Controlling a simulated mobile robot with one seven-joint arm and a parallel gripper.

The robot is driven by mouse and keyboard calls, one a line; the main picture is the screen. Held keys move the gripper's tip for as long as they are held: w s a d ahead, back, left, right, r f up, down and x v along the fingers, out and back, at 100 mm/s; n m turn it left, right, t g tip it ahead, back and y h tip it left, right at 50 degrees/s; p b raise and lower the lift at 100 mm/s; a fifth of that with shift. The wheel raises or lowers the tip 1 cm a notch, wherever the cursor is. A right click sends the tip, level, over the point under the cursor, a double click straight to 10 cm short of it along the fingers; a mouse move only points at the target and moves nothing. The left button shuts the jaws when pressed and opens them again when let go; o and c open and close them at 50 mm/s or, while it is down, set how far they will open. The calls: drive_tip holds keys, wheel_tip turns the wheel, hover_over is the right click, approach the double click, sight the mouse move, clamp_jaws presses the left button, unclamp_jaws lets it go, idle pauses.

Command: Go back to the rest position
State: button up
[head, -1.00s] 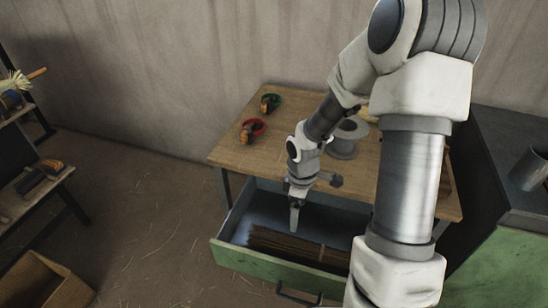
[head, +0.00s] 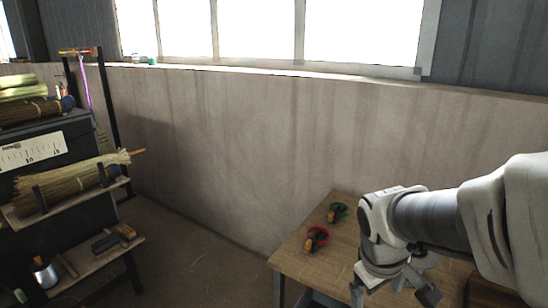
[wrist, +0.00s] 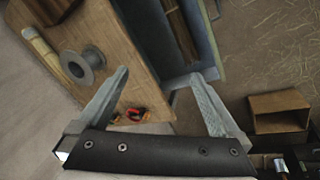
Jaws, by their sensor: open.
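My gripper (head: 394,290) is raised above the wooden table (head: 312,262) at the lower right of the head view. In the wrist view the two fingers of my gripper (wrist: 158,77) stand wide apart with nothing between them. The wrist view looks down on the tabletop at left and on the open drawer (wrist: 208,48) at the top, both clear of the fingers. A dark bundle (wrist: 182,28) lies in the drawer, partly cut off by the frame.
A red-handled clamp (head: 316,238) and a green-handled clamp (head: 338,211) lie on the table. A grey spool (wrist: 84,66) stands there too. At left is a rack with brooms (head: 72,182). A wooden crate (wrist: 279,111) sits on the floor. The floor between is open.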

drive_tip(key=s+a+r+m+t+y+p, duration=0.2)
drive_tip(key=s+a+r+m+t+p, duration=0.1)
drive_tip(key=s+r, duration=0.6)
drive_tip(key=shift+a+r+m, duration=0.8)
drive_tip(key=shift+a+r, duration=0.25)
drive_tip(key=shift+r, duration=0.4)
drive_tip(key=shift+s, duration=0.1)
